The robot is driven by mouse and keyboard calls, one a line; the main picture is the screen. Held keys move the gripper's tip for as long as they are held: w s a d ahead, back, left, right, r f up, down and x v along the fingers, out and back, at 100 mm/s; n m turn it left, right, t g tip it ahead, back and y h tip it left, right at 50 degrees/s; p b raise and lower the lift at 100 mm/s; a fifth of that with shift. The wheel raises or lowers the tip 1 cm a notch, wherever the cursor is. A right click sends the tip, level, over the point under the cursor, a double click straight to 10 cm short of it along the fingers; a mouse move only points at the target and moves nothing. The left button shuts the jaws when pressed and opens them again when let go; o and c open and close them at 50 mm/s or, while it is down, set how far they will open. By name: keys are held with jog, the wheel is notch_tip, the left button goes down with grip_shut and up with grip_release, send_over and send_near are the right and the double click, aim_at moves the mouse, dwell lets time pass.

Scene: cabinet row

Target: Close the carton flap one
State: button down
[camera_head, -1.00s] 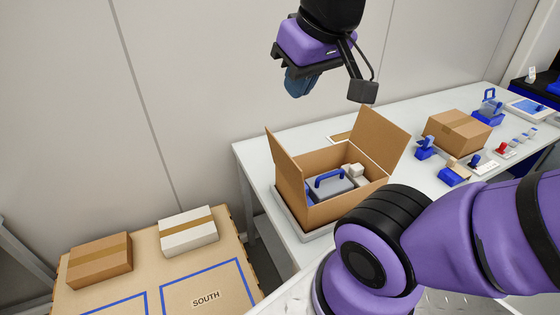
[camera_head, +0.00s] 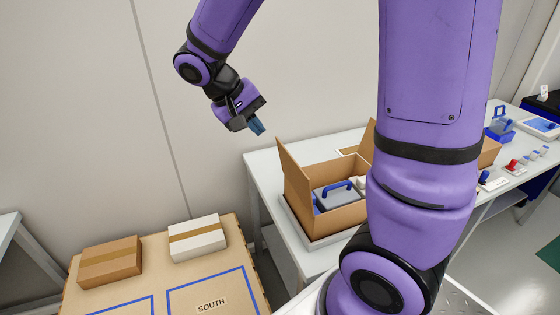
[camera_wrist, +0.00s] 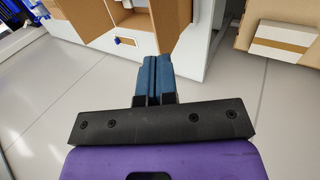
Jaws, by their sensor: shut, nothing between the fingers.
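The open carton (camera_head: 342,219) stands on a grey tray on the white table, with a grey case with a blue handle (camera_head: 335,194) inside. Its left flap (camera_head: 294,178) stands up, tilted outward. Its right flap (camera_head: 368,141) is also raised and is mostly hidden behind my arm. I cannot tell which flap is flap one. My gripper (camera_head: 258,128) is shut and empty, in the air above and left of the left flap, apart from it. In the wrist view its blue fingers (camera_wrist: 153,75) are together, with cardboard of the carton (camera_wrist: 88,20) beyond them at upper left.
A pallet-like surface marked SOUTH (camera_head: 212,303) at lower left bears a brown box (camera_head: 110,262) and a white box (camera_head: 197,238). Blue and red fixtures (camera_head: 512,165) stand at the table's right. The wall is behind. The air left of the carton is clear.

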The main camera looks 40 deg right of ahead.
jog(key=w+a+f+h, duration=0.25)
jog(key=w+f, duration=0.25)
jog(key=f, duration=0.3)
send_near(291, 163)
jog(key=shift+g+h, duration=0.35)
jog(key=shift+g, duration=0.05)
jog(key=d+f, duration=0.2)
jog(key=f, duration=0.1)
jog(key=d+f, duration=0.1)
jog(key=f, duration=0.1)
jog(key=shift+s, duration=0.2)
jog(key=shift+s+d+r, duration=0.1)
jog(key=shift+d, duration=0.5)
